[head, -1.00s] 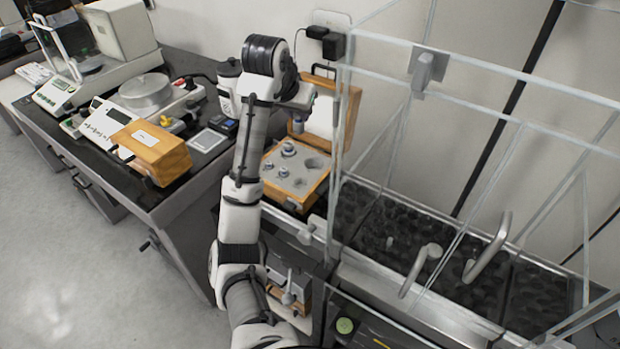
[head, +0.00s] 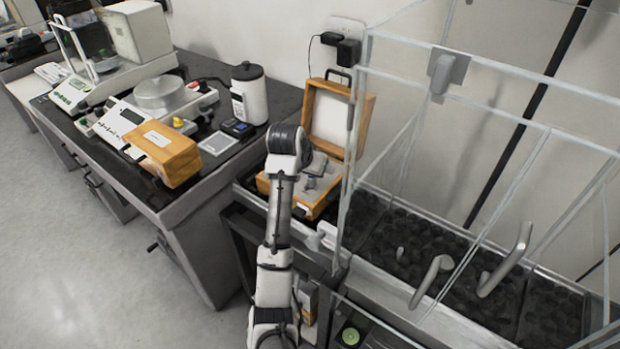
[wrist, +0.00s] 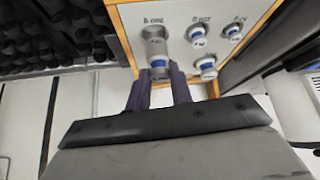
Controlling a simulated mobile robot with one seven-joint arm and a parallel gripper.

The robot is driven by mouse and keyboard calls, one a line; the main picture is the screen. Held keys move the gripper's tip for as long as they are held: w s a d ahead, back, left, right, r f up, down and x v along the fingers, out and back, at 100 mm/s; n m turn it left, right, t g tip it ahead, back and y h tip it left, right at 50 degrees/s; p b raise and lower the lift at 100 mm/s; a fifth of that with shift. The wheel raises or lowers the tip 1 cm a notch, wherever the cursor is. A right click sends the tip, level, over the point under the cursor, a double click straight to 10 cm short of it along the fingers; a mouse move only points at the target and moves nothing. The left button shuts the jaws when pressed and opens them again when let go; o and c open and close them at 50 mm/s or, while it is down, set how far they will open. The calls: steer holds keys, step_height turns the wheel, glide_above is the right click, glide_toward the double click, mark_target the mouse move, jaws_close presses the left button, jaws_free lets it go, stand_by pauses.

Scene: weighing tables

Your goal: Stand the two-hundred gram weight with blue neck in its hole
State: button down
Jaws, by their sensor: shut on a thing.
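In the wrist view my gripper (wrist: 158,88) is shut on a weight with a blue neck (wrist: 158,65). The weight is at the near edge of the pale insert (wrist: 177,22) of the open wooden weight box. Just beyond it in the picture is a round grey recess (wrist: 156,36) under a printed label too blurred to read surely. I cannot tell whether the weight's base touches the insert. In the head view the box (head: 320,209) stands open, and my arm hides the gripper and part of the box.
Other blue-necked weights (wrist: 198,36) stand in the insert, to the right of the held one. The box lid (head: 333,115) is raised at the back. A glass-walled enclosure (head: 440,75) is close on the right. A closed wooden box (head: 165,155) sits on the left table.

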mark_target(310, 179)
steer(key=shift+f, duration=1.7)
steer(key=shift+f, duration=0.2)
steer(key=c, duration=1.2)
jaws_free()
steer(key=shift+c, duration=0.2)
steer(key=shift+s+r, duration=0.1)
steer(key=shift+r, duration=0.35)
steer(key=p+v, duration=0.1)
steer(key=v, duration=1)
steer(key=shift+r, duration=0.2)
